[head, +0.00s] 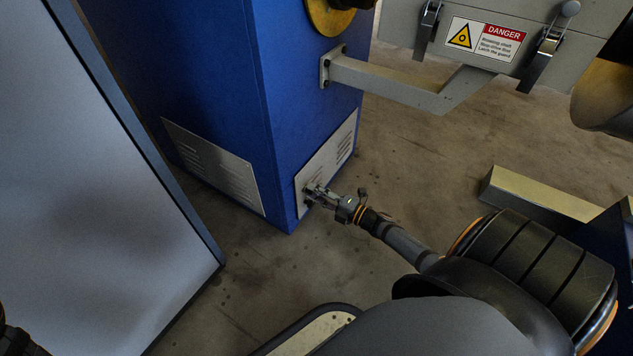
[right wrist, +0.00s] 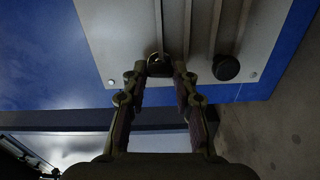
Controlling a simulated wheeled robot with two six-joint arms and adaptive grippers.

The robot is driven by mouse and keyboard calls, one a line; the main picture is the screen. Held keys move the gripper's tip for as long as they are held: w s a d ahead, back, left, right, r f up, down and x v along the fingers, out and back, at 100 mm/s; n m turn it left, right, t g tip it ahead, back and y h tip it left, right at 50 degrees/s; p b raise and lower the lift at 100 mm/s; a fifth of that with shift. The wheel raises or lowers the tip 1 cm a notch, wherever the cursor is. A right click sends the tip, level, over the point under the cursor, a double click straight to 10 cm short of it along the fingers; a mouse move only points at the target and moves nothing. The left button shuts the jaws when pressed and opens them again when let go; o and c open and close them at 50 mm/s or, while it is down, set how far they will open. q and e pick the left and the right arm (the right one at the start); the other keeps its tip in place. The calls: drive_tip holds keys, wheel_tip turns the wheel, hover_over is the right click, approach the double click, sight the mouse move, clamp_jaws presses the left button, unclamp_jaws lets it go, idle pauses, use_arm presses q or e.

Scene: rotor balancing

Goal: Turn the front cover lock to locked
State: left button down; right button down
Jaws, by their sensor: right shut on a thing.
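The front cover is a pale vented plate (head: 331,158) low on the blue cabinet; it also shows in the right wrist view (right wrist: 112,30). My right gripper (head: 311,191) reaches the cover's lower corner. In the right wrist view its fingers (right wrist: 160,72) are closed in on a small dark lock piece (right wrist: 160,62) with a bright metal bit at its top. The fingers hide its sides, and I cannot read which way the lock is turned.
A round black knob (right wrist: 226,67) sits on the cover beside the lock. Another vented plate (head: 214,166) is on the cabinet's left face. A grey panel (head: 90,190) stands at the left. A grey bracket (head: 390,82) juts out above.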

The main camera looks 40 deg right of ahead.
drive_tip(key=shift+n, duration=0.6)
drive_tip(key=c, duration=1)
unclamp_jaws()
drive_tip(key=shift+c, duration=0.2)
drive_tip(key=v, duration=1.2)
